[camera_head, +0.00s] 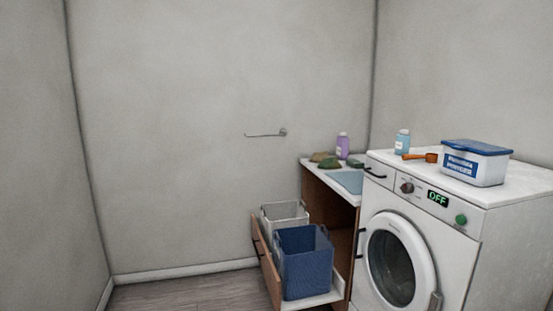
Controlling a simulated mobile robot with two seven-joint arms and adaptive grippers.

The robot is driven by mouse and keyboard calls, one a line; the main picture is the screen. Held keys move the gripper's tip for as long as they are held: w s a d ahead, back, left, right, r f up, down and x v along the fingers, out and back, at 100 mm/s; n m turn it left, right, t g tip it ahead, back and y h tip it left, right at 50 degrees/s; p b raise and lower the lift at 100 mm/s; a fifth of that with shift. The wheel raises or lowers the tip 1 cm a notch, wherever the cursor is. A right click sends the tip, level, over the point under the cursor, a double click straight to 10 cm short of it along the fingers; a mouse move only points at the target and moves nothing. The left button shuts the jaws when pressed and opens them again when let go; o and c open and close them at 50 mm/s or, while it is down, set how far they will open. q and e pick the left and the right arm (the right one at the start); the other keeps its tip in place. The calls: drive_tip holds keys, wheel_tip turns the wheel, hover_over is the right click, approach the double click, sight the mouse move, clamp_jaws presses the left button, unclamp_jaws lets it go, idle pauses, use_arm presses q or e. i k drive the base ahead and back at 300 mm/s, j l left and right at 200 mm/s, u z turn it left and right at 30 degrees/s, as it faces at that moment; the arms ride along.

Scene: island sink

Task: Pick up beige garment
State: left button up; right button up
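A small crumpled beige-brown garment (319,156) lies on the counter (310,166) left of the washing machine, toward its back left. A green crumpled cloth (329,163) lies just in front of it and covers part of it. Neither of my grippers shows in the head view.
A purple bottle (343,146) and a dark green item (355,162) stand near a light blue sink (347,181). Below, a pulled-out drawer (265,265) holds a blue basket (305,262) and a white basket (284,214). The washing machine (465,235) is at right. Floor at left is clear.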

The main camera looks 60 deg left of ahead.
sight(317, 157)
drive_tip(key=u, duration=1.7)
drive_tip(key=i+j+u, duration=0.3)
drive_tip(key=i, duration=0.15)
drive_tip(key=i+j+u, duration=0.2)
drive_tip(key=i+u, duration=0.15)
drive_tip(key=i+j, duration=0.15)
drive_tip(key=i, duration=0.4)
drive_tip(key=i+j, duration=0.15)
drive_tip(key=i, duration=0.45)
drive_tip(key=i+j, duration=0.15)
drive_tip(key=i, duration=0.4)
